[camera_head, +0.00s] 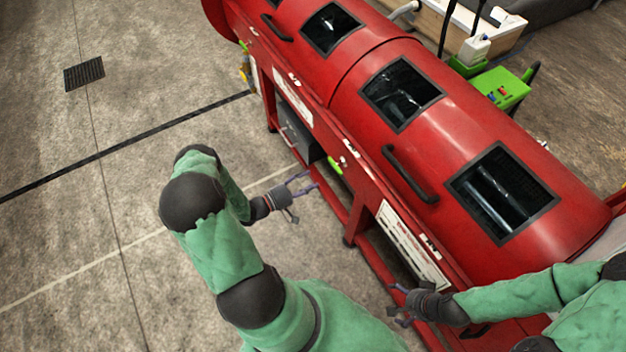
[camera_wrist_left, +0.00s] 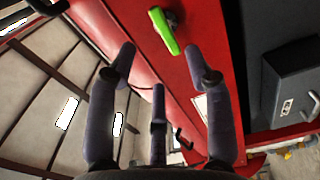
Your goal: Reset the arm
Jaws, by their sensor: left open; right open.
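My left gripper (camera_head: 302,186) is open and empty in the head view, at the end of my green-sleeved left arm. It is held out in front of the lower side of the red machine (camera_head: 345,70). In the left wrist view its fingers (camera_wrist_left: 165,95) are spread with nothing between them, and a green handle (camera_wrist_left: 165,31) on the red panel shows beyond them. My right gripper (camera_head: 400,305) is open at the lower right of the head view, close to the machine's front side. I cannot tell whether it touches the machine.
The red machine has dark windows (camera_head: 402,93) and a black handle (camera_head: 408,174) on its cover. A grey box (camera_head: 300,132) sits under its frame. A green device (camera_head: 500,88) stands behind it. The concrete floor at left is clear, with a drain grate (camera_head: 84,74).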

